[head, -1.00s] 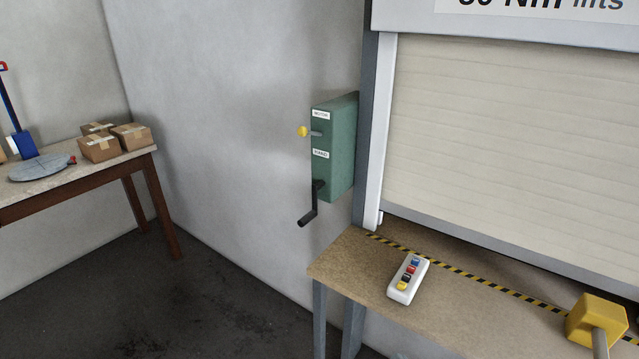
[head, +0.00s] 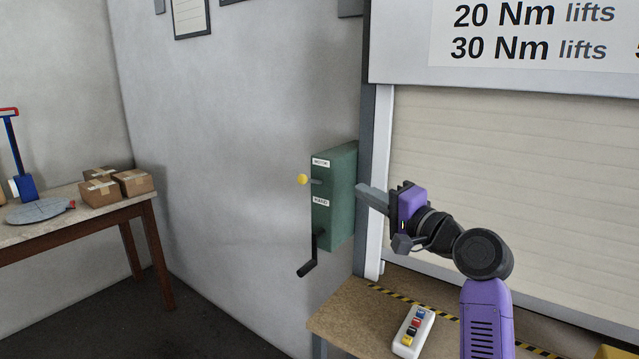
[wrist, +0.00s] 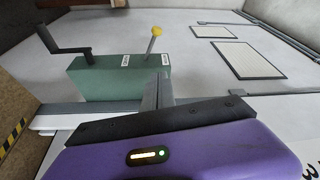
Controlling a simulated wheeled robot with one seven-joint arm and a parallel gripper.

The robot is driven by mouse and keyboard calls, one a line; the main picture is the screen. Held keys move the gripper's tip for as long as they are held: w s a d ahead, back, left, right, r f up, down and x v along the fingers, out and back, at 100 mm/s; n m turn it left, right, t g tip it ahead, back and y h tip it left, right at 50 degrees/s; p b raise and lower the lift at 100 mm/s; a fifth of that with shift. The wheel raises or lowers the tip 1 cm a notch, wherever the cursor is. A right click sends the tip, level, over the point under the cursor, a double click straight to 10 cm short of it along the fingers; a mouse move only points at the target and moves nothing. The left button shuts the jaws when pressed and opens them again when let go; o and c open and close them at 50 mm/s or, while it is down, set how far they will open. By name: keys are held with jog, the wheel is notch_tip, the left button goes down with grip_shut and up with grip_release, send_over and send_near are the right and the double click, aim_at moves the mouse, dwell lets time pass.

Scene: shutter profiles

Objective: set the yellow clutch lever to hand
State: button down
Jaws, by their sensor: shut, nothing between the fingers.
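The yellow-knobbed clutch lever (head: 303,179) sticks out from the front of the green gearbox (head: 337,195) on the wall. In the head view it stands between the upper MOTOR label and the lower HAND label. In the wrist view the lever (wrist: 153,40) stands close to the label farther from the crank; I cannot tell its exact setting. My gripper (head: 372,195) is shut and empty. It appears to the right of the gearbox, pointing left, apart from the lever.
A black crank (head: 310,262) hangs from the gearbox's lower part. A bench (head: 345,320) below holds a white button box (head: 413,332). The closed-looking shutter (head: 480,180) is behind my arm. A table with cartons (head: 135,182) stands at the left.

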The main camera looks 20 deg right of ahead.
jog(key=shift+r, duration=0.35)
jog(key=shift+w, duration=0.1)
jog(key=p, duration=0.3)
send_near(319, 181)
jog(key=w+r, duration=0.4)
jog(key=a, duration=0.2)
jog(key=a+f, duration=0.1)
jog(key=a, duration=0.1)
jog(key=shift+a+p, duration=0.35)
jog(key=shift+p, duration=0.05)
